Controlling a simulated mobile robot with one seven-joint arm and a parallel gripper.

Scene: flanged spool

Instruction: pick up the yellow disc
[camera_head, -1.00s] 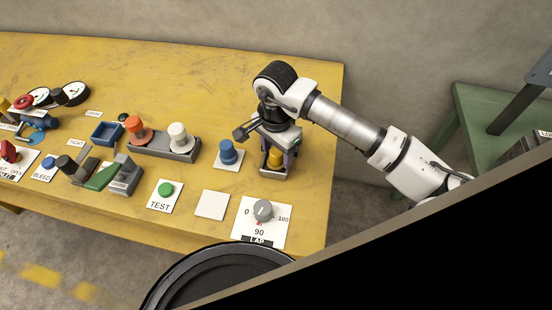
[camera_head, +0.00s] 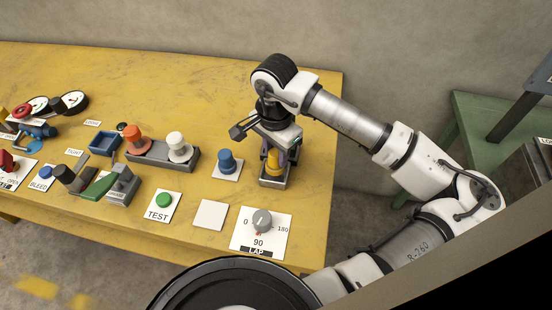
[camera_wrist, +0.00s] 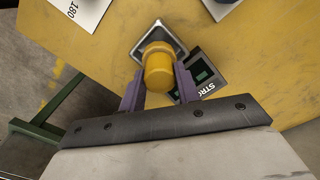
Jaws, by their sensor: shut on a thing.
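The yellow disc (camera_head: 273,161) shows as a yellow rounded piece at the right end of the bench, over a small grey square holder (camera_head: 276,182). My gripper (camera_head: 277,154) points down at it, with its purple fingers shut on it. In the wrist view the yellow disc (camera_wrist: 158,66) sits between the two fingers (camera_wrist: 158,85), in front of the grey holder (camera_wrist: 160,37). Its lower part is hidden, and I cannot tell whether it is fully clear of the holder.
A blue knob (camera_head: 227,161) on a white plate stands close left of my gripper. Orange and white knobs stand further left. The back of the bench is clear.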

